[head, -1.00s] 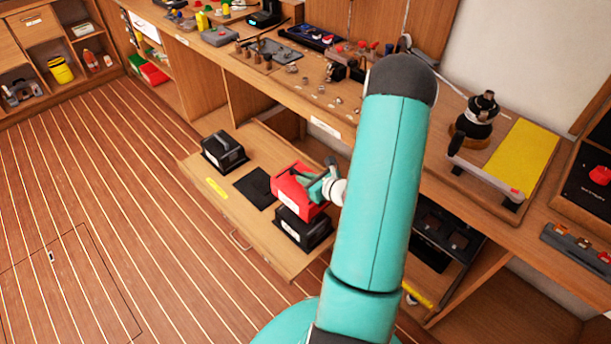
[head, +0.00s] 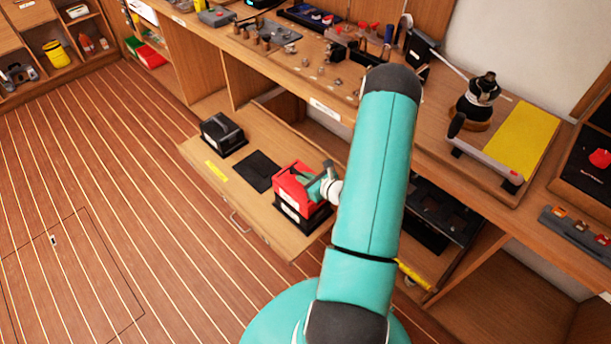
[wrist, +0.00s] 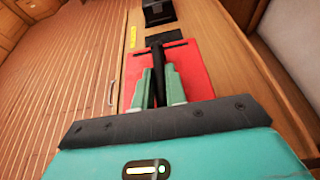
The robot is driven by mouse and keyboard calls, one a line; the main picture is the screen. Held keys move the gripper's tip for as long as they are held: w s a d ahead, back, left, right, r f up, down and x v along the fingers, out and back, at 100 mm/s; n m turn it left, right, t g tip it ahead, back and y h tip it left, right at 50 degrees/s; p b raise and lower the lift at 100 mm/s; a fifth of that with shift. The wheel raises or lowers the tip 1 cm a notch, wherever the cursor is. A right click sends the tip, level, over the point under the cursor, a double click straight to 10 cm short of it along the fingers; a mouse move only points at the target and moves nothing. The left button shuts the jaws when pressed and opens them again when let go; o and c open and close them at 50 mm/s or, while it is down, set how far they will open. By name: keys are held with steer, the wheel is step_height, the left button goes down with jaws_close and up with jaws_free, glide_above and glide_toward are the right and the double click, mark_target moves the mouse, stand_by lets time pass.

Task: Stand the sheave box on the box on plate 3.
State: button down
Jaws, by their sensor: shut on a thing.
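The red sheave box (head: 294,184) is in my gripper (head: 318,187), over the near black box (head: 302,217) on the pull-out board. It looks upright and sits right above that black box; I cannot tell whether the two touch. In the wrist view my gripper (wrist: 159,88) is shut on the dark handle of the red sheave box (wrist: 195,73), whose red top spreads on both sides of the fingers. The red box hides the black box in the wrist view.
A second black box (head: 222,134) stands at the board's far end, with an empty black plate (head: 257,171) between. A yellow label (head: 216,171) lies on the board (head: 207,187). The workbench (head: 290,70) with small parts runs above and behind.

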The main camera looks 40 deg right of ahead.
steer(key=shift+f, duration=0.5)
stand_by(0.3)
steer(key=c, duration=1.3)
jaws_free()
steer(key=shift+c, duration=0.2)
steer(key=shift+s, duration=0.15)
steer(key=v, duration=1.3)
steer(key=shift+s+r, duration=0.2)
